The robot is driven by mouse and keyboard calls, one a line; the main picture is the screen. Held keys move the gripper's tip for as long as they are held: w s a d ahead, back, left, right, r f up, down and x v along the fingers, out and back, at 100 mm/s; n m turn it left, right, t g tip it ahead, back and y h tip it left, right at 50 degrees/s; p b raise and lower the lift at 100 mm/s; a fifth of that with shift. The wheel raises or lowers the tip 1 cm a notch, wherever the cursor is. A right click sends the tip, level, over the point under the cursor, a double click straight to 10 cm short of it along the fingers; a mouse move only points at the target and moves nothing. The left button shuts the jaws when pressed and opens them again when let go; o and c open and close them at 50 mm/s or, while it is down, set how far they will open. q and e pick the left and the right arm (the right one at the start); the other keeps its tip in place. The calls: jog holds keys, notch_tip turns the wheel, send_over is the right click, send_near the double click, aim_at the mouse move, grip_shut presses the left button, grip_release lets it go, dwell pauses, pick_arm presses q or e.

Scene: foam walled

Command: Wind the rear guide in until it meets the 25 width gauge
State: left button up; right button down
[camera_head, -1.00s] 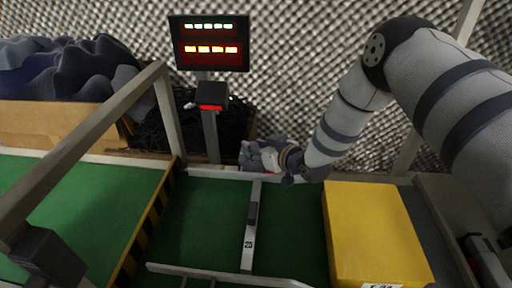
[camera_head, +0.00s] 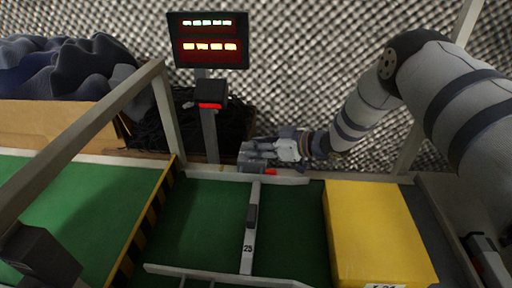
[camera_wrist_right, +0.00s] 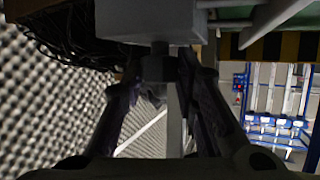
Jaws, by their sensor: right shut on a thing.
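The 25 width gauge (camera_head: 249,232) is a pale bar with a dark grip, lying on the green bed. The rear guide (camera_head: 215,173) is the pale rail across the back of the bed. The gauge's far end lies close to it; I cannot tell if they touch. The front rail (camera_head: 215,276) is at the near end. My right gripper (camera_head: 250,156) is behind the rear guide, low and turned to the left. In the right wrist view its fingers are shut around a dark knob (camera_wrist_right: 158,66) under a grey block (camera_wrist_right: 150,20).
A yellow block (camera_head: 375,235) stands right of the gauge. A display (camera_head: 208,41) with lit bars and a red-lit box (camera_head: 211,95) stand on a post behind. A grey frame rail (camera_head: 85,142) crosses the left. Black cables (camera_head: 180,125) lie behind the bed.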

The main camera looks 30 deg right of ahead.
jog(key=shift+d+f+n+g+y+b, duration=0.1)
jog(key=shift+n+g+y+b, duration=0.3)
jog(key=shift+n+y, duration=0.2)
jog(key=c, duration=1.3)
grip_release()
jog(key=v, duration=1.2)
jog(key=shift+w+d, duration=0.15)
